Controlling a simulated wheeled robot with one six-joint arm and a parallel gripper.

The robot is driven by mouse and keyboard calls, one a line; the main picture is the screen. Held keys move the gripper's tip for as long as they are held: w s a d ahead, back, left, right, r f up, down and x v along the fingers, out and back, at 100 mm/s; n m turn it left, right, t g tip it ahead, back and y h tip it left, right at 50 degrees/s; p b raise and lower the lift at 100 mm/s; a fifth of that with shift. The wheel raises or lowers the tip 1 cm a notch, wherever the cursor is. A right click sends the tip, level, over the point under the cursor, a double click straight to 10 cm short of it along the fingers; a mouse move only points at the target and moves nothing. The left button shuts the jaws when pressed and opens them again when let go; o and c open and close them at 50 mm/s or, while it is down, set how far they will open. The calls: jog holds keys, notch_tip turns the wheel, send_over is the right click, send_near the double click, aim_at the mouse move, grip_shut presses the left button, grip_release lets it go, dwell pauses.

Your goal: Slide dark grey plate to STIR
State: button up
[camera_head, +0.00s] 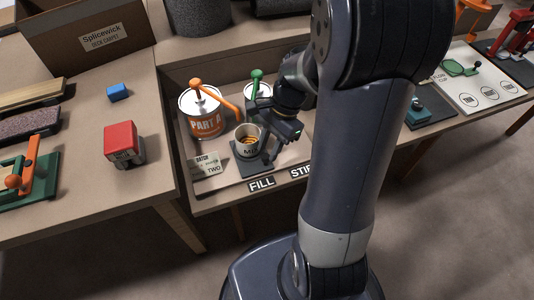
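The dark grey plate (241,165) lies on the bench tray behind the FILL label (261,184). A grey cup marked MIX (247,146), with amber contents, stands upright on it. The STIR label (300,171) is to the right of FILL, partly hidden by my arm. My gripper (271,155) is low at the right side of the cup, by the plate's right part. I cannot tell whether it touches the plate or cup, or how far apart its fingers are. The area behind STIR is largely hidden by my arm.
A PART A can with an orange pump (206,119) stands behind the plate to the left. A can with a green pump (257,89) is behind my gripper. A card (205,165) lies left of the plate.

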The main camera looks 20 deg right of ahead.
jog(key=shift+x, duration=0.95)
jog(key=shift+c, duration=0.2)
grip_shut()
